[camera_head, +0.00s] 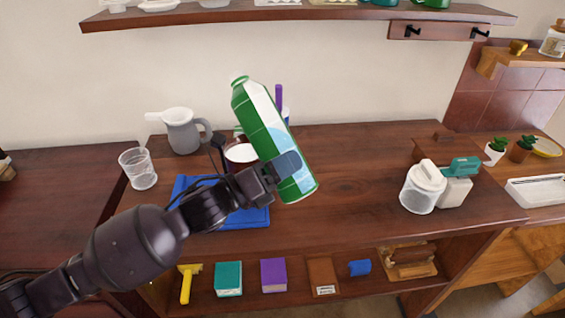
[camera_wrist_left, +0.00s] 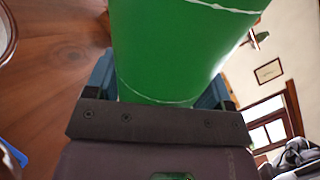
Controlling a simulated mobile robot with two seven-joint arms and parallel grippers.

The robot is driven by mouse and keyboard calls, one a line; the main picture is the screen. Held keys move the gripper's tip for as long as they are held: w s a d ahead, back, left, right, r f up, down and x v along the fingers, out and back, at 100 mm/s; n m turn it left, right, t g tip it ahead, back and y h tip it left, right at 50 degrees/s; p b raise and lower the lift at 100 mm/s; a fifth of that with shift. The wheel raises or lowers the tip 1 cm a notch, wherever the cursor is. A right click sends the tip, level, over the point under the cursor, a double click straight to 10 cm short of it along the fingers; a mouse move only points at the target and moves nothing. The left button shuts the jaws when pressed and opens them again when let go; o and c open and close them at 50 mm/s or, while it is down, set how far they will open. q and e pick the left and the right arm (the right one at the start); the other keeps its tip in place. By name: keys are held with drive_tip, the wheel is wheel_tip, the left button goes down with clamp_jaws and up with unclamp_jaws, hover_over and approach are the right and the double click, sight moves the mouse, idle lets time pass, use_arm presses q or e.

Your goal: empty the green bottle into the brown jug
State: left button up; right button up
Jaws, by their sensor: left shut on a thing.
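The green bottle (camera_head: 256,118) with a white label is held in the air above the table, tilted with its neck up and to the left. My left gripper (camera_head: 284,167) is shut around its lower part. In the left wrist view the bottle's green side (camera_wrist_left: 175,50) fills the space between the fingers. A dark brown vessel with a pale round top, seemingly the brown jug (camera_head: 240,153), stands on the table left of the bottle, partly hidden by the gripper and bottle. The bottle's neck is above it and apart from it. My right gripper is not in view.
A blue mat (camera_head: 258,217) lies under my left arm. A grey jug (camera_head: 182,131) and a clear measuring cup (camera_head: 140,168) stand at the left. A white-lidded container (camera_head: 422,188) stands at the right. The table between bottle and container is clear. A shelf (camera_head: 300,15) hangs above.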

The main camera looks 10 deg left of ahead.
sight(291, 180)
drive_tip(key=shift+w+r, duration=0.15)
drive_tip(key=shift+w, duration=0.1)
use_arm(q)
drive_tip(key=shift+s+d+n, duration=0.25)
drive_tip(key=shift+n, duration=0.15)
drive_tip(key=shift+s+d+f+n+t, duration=0.1)
drive_tip(key=shift+s+d+n+t, duration=0.35)
drive_tip(key=shift+d+n, duration=0.4)
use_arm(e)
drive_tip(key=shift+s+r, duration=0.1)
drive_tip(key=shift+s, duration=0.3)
use_arm(q)
drive_tip(key=shift+s+a, duration=0.1)
drive_tip(key=shift+a, duration=0.05)
drive_tip(key=shift+n+p, duration=0.25)
drive_tip(key=shift+p, duration=0.05)
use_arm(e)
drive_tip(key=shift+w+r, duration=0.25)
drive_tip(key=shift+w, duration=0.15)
